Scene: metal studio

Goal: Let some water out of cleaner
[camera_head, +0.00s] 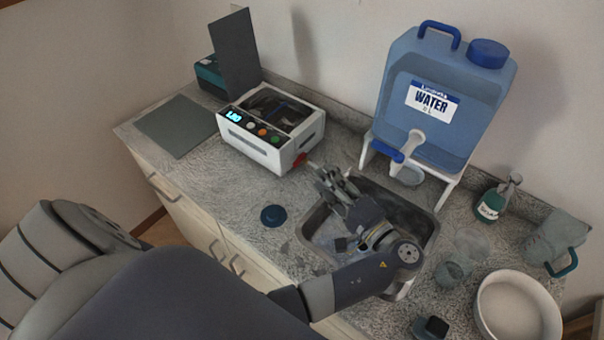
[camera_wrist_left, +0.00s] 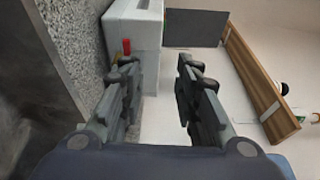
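The cleaner (camera_head: 268,152) is a white box on the counter with a lit blue display and several buttons. Its dark lid (camera_head: 235,52) stands raised at the back and its basin is uncovered. A small red valve (camera_head: 300,160) sits low at its right front corner. In the left wrist view, the white cleaner (camera_wrist_left: 132,22) and red valve (camera_wrist_left: 126,46) lie ahead, near the left finger. My left gripper (camera_head: 325,175) is above the sink's left edge, right of the valve. Its fingers are apart and nothing shows between them (camera_wrist_left: 157,66). My right gripper is not visible.
A sink (camera_head: 408,205) lies under my left wrist. A blue water container (camera_head: 440,120) with a tap stands behind it on a white stand. A white bowl (camera_head: 515,308), a bottle (camera_head: 490,203) and a pitcher (camera_head: 553,240) crowd the right. A dark blue disc (camera_head: 273,215) lies on the counter.

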